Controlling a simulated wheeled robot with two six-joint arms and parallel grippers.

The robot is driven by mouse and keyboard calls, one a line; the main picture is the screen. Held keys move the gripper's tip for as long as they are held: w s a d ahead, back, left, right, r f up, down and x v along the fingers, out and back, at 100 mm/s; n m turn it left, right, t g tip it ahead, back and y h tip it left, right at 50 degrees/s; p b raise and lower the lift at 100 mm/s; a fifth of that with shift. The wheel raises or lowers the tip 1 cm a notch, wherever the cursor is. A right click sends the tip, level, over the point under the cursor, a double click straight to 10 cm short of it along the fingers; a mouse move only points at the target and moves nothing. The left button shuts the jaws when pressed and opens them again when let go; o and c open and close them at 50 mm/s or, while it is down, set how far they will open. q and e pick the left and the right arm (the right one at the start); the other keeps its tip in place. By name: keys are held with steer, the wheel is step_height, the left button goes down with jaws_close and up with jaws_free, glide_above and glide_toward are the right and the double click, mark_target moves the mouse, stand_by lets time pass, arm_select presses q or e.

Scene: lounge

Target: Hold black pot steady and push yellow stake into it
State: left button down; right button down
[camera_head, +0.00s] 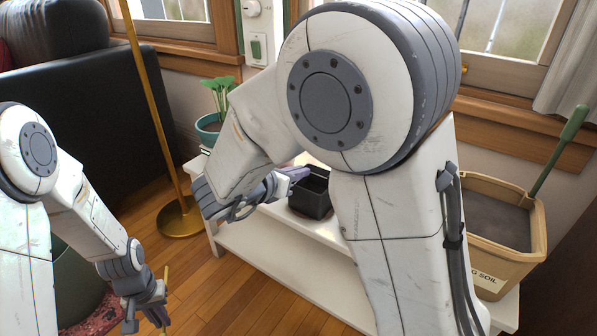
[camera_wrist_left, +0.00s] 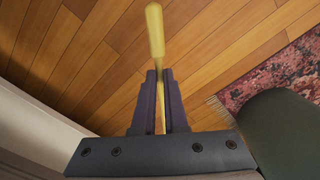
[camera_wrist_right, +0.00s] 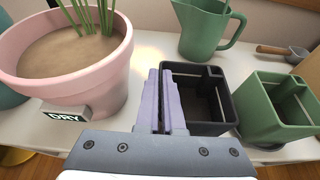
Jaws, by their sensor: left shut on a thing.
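The black pot (camera_head: 312,196) stands upright on the white bench; it also shows in the right wrist view (camera_wrist_right: 208,128). My right gripper (camera_head: 298,174) is at the pot's left rim, and its fingers (camera_wrist_right: 161,78) lie close together there. I cannot tell whether the pot's wall is between them. My left gripper (camera_head: 150,308) is shut on the yellow stake (camera_wrist_left: 155,32), low at the left and away from the bench. The stake's thick end sticks out past the fingertips. In the head view the stake (camera_head: 166,273) is thin and partly hidden by the gripper.
On the bench, a pink pot (camera_wrist_right: 75,82) marked DRY stands left of the black pot, a green pot (camera_wrist_right: 275,128) right, and a green jug (camera_wrist_right: 205,30) behind. A soil bin (camera_head: 480,255) is at the right. A brass pole base (camera_head: 182,222) stands on the floor between left arm and bench.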

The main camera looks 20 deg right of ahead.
stand_by(0.6)
